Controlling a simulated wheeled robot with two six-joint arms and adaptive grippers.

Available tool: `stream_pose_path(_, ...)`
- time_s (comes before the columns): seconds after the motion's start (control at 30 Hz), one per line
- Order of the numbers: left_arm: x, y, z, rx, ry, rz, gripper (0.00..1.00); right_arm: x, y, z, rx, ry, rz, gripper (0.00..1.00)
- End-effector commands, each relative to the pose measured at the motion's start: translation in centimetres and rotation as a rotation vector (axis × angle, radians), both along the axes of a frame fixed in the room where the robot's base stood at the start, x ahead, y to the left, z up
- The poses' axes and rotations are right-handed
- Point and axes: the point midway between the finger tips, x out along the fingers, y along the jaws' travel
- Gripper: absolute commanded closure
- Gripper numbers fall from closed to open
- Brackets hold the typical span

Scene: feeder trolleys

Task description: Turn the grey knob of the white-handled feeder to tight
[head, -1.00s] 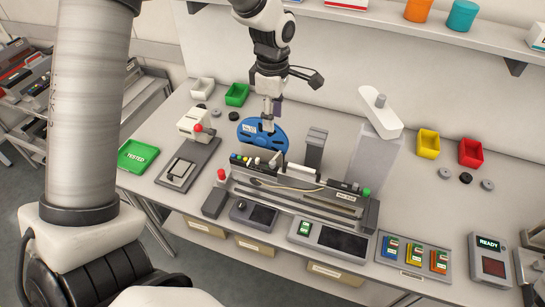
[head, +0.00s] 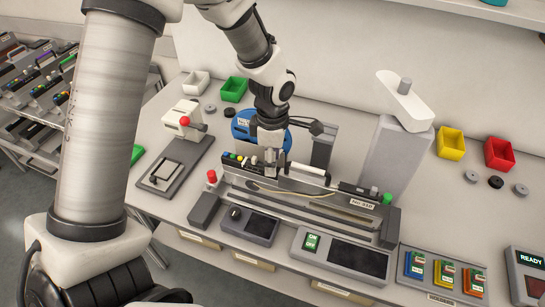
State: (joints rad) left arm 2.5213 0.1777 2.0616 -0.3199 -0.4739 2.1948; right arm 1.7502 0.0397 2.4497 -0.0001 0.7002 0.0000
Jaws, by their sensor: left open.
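The white-handled feeder lies in the long grey fixture on the bench. Its white handle (head: 308,171) is right of the middle, and small yellow, blue and green parts sit toward its left end. My left gripper (head: 271,158) is open and points down over the feeder, between the coloured parts and the white handle. Small pale grey parts show just left of the fingertips. The grey knob is too small and too covered by the fingers to make out clearly, so I cannot tell its setting or whether the fingers touch it. My right gripper is not in view.
A blue reel (head: 245,125) stands behind the gripper. A grey post with a white top (head: 405,100) rises to the right. A red button (head: 212,176) and a green button (head: 387,198) flank the fixture. A black screen panel (head: 345,255) lies in front.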

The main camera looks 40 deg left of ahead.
Motion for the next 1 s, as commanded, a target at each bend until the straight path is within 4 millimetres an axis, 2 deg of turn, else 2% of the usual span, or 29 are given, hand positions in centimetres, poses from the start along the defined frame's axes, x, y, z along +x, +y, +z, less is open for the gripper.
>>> stream_pose_path(0.2,0.01,0.0,-0.13,0.0,-0.001,0.0,0.54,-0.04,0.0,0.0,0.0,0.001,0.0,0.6)
stream_pose_path(0.33,0.02,0.0,-0.12,0.0,-0.001,0.0,1.0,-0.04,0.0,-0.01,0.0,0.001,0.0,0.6)
stream_pose_path(0.73,-0.01,0.0,-0.13,-0.001,0.001,-0.019,1.0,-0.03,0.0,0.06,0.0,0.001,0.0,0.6)
stream_pose_path(1.0,0.0,0.01,-0.09,0.0,0.001,-0.134,1.0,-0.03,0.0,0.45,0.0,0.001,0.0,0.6)
